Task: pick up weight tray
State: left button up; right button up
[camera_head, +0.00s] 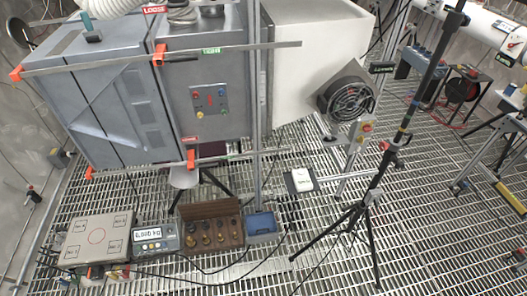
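A brown wooden tray (211,206) with several brass-coloured weights (206,239) standing in it sits on the metal grating, low and left of centre. I take this to be the weight tray. Its dark lid or back panel stands up behind the weights. A grey display unit (156,239) reading 0.000 kg is directly to its left, and a small blue bin (262,224) is directly to its right. Neither of my grippers is in the head view.
A square scale plate (97,238) lies at the lower left. Large grey cabinets (200,95) with orange-tipped bars stand behind. A black tripod (372,200) stands to the right, and cables run across the grating in front of the tray. Grating at the lower right is mostly clear.

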aim_at(261, 223)
jog(key=u, duration=0.45)
jog(key=i, duration=1.35)
jog(key=z, duration=0.6)
